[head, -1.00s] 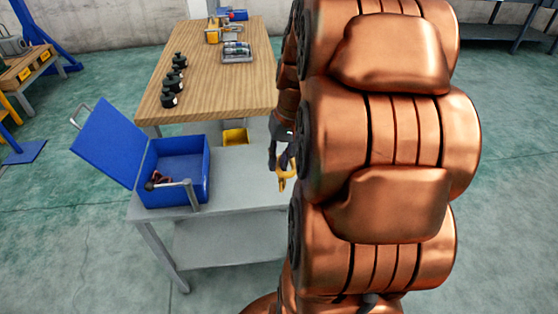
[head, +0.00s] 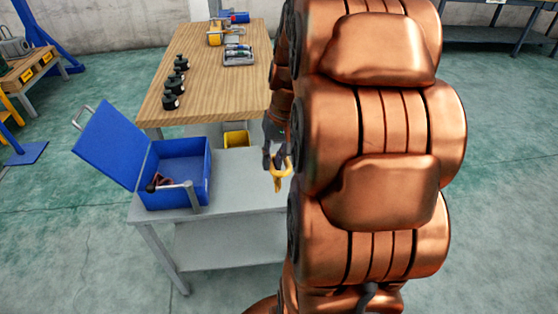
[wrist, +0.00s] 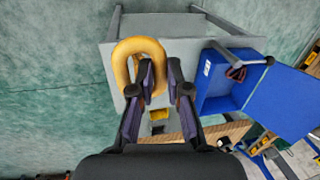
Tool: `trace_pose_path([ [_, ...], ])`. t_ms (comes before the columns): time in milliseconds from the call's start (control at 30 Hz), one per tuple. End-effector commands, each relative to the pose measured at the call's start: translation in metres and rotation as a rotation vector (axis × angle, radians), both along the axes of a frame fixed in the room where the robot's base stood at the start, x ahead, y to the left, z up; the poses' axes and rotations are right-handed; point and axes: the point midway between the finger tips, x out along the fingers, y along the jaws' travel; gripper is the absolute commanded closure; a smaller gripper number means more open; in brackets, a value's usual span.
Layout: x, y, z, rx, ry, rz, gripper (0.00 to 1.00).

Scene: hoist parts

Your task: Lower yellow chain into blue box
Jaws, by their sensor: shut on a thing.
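My gripper (head: 275,160) is shut on the yellow chain (head: 278,180), which hangs below the fingers above the right part of the grey table. In the wrist view the chain (wrist: 138,52) shows as a thick yellow link around the left finger of my gripper (wrist: 160,84). The blue box (head: 180,172) stands open on the left part of the grey table, its lid tilted back to the left. The box (wrist: 222,88) is to the right of my gripper in the wrist view.
The grey table (head: 240,180) is bare between box and chain. A yellow bin (head: 236,139) sits behind it. A wooden bench (head: 215,95) beyond carries several black weights (head: 175,84), a grey tray (head: 238,58) and a yellow hoist part (head: 215,34).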

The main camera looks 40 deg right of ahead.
Motion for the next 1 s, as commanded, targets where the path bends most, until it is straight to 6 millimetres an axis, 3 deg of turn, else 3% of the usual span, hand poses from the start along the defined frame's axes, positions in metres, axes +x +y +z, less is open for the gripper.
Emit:
trace_pose_path([
  [1000,0.103,0.023,0.001,0.0,0.0,0.003,1.0],
])
